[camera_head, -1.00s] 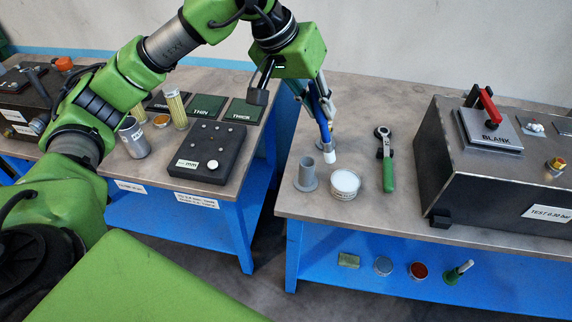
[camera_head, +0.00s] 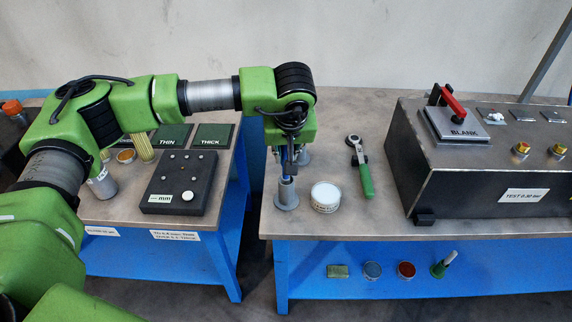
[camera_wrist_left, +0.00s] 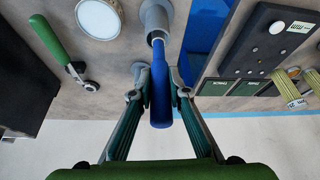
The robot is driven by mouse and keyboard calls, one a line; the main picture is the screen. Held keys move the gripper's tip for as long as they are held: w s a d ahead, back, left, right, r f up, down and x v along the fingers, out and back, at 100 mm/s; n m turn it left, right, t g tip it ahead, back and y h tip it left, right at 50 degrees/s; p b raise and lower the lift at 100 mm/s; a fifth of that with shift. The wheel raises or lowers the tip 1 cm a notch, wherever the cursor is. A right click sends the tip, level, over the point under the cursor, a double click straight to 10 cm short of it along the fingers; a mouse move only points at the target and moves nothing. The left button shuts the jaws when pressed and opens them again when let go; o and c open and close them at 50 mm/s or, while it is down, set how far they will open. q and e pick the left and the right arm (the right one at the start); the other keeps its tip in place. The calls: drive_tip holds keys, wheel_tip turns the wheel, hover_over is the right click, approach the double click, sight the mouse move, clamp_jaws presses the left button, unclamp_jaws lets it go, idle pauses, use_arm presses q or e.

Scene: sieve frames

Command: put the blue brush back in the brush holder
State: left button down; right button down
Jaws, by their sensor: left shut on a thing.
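My left gripper (camera_head: 290,158) is shut on the blue brush (camera_wrist_left: 159,95), with its fingers around the handle. The brush is close to upright, with its pale lower end pointing down. The brush holder (camera_head: 287,194), a grey tube on a round base, stands near the left front of the right table. The brush is directly over the holder, its lower end at the tube's mouth; how far inside it is, I cannot tell. In the left wrist view the holder (camera_wrist_left: 154,14) is at the top, beyond the brush's pale end. My right gripper is not in view.
A white-lidded tin (camera_head: 326,196) stands just right of the holder. A green-handled tool (camera_head: 362,168) lies farther right, before the dark test box (camera_head: 470,180). A gap separates this table from the left one with the black block (camera_head: 186,182).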

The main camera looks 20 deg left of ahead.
sight(285, 179)
use_arm(q)
wheel_tip(285, 179, down, 3)
drive_tip(key=shift+s+d+p, duration=0.1)
drive_tip(key=shift+p, duration=0.45)
drive_tip(key=shift+f, duration=0.35)
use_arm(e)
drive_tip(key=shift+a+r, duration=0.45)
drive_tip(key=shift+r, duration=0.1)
use_arm(q)
drive_tip(key=shift+f+b, duration=0.2)
drive_tip(key=shift+b, duration=0.1)
drive_tip(key=c, duration=1.9)
unclamp_jaws()
drive_tip(key=shift+r, duration=0.1)
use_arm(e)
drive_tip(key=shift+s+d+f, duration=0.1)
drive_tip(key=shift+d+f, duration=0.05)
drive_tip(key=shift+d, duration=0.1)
